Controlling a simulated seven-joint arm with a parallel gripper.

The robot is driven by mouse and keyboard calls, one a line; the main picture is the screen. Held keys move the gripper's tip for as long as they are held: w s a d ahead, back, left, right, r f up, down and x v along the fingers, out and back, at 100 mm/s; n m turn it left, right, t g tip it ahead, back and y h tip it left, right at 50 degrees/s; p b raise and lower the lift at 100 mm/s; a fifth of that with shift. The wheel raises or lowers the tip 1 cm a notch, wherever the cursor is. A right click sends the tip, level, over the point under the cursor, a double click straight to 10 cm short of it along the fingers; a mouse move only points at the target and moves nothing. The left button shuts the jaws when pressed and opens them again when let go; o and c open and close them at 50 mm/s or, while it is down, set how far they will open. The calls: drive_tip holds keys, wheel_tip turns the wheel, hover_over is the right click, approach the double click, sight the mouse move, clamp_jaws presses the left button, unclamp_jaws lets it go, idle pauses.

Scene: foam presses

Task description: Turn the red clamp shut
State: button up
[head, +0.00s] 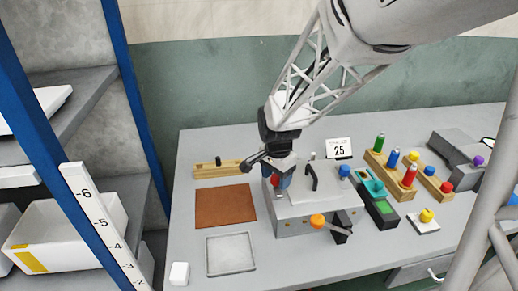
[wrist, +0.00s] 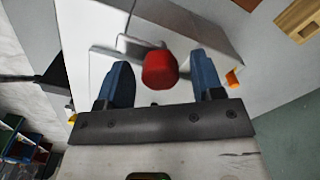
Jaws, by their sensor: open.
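The red clamp knob (wrist: 159,70) shows in the wrist view between the two blue fingers of my gripper (wrist: 161,78), with a gap on each side. In the head view my gripper (head: 279,181) is at the back left corner of the press, and a bit of the red knob (head: 276,180) shows by the fingers. My gripper is open and holds nothing. The clamp's lower part is largely hidden in the head view.
The press also has an orange-knobbed lever (head: 318,221) in front and a black handle (head: 312,177) on top. A brown mat (head: 225,206) and grey tray (head: 231,254) lie left.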

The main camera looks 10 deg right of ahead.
drive_tip(key=shift+c, duration=0.2)
drive_tip(key=c, duration=0.9)
drive_tip(key=shift+n, duration=0.4)
drive_tip(key=n, duration=0.7)
drive_tip(key=shift+n, duration=0.4)
drive_tip(key=n, duration=0.4)
drive_tip(key=shift+n, duration=0.3)
drive_tip(key=n, duration=0.4)
drive_tip(key=shift+d+n, duration=0.1)
drive_tip(key=shift+n, duration=0.3)
